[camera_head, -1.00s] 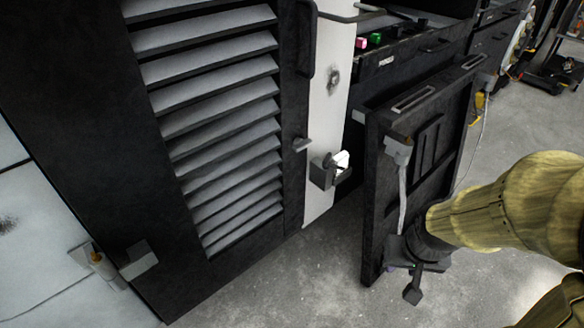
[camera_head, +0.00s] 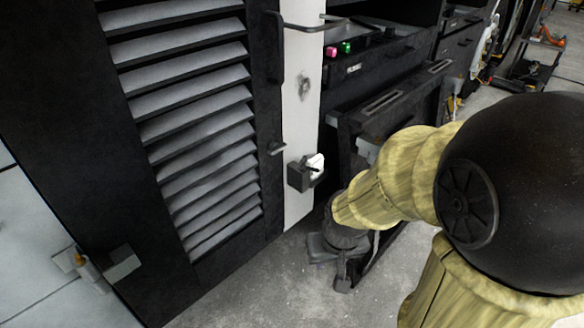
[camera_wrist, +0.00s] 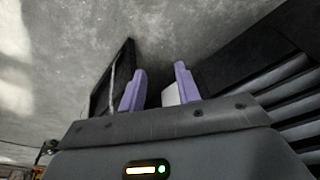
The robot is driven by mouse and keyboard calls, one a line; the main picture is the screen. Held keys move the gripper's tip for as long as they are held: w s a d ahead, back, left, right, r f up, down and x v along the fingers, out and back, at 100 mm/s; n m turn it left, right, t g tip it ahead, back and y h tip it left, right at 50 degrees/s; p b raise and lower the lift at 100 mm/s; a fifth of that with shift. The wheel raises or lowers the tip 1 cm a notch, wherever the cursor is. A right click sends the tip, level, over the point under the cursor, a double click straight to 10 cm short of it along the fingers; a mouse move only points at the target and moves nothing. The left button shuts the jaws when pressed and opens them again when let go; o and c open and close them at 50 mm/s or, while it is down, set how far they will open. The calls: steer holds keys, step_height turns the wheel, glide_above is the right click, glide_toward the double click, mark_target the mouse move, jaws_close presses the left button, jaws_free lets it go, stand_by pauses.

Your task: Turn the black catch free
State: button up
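A dark block-shaped catch with a white piece on it (camera_head: 299,177) sits low on the white post (camera_head: 298,125), right of the louvred door. A small grey lever (camera_head: 275,148) sits on the door's right edge. I cannot tell for certain which is the task's black catch. My gripper (camera_wrist: 160,69) is below and right of the block, near the floor, apart from it. In the wrist view its two purple fingers stand apart with a gap between them. A pale surface shows beside the right finger, and I see nothing clearly held.
The black louvred door (camera_head: 268,100) fills the left and has a tall handle (camera_head: 273,47). A black panel (camera_head: 385,110) stands out on the right, partly behind my arm. A black cabinet (camera_head: 400,50) with pink and green knobs is behind it. Concrete floor (camera_head: 235,292) is clear in front.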

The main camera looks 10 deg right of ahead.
steer(key=w+a+f+m+t+h+p, duration=0.25)
steer(key=w+a+f+m+t, duration=0.35)
steer(key=w, duration=0.6)
steer(key=w+a+r+t+h, duration=0.2)
steer(key=a+r+t+h, duration=0.2)
steer(key=r+t+h, duration=0.2)
step_height(320, 180, up, 3)
steer(key=shift+a+f+t+h+p, duration=0.2)
steer(key=shift+a+t+h+p, duration=0.1)
steer(key=shift+h, duration=0.25)
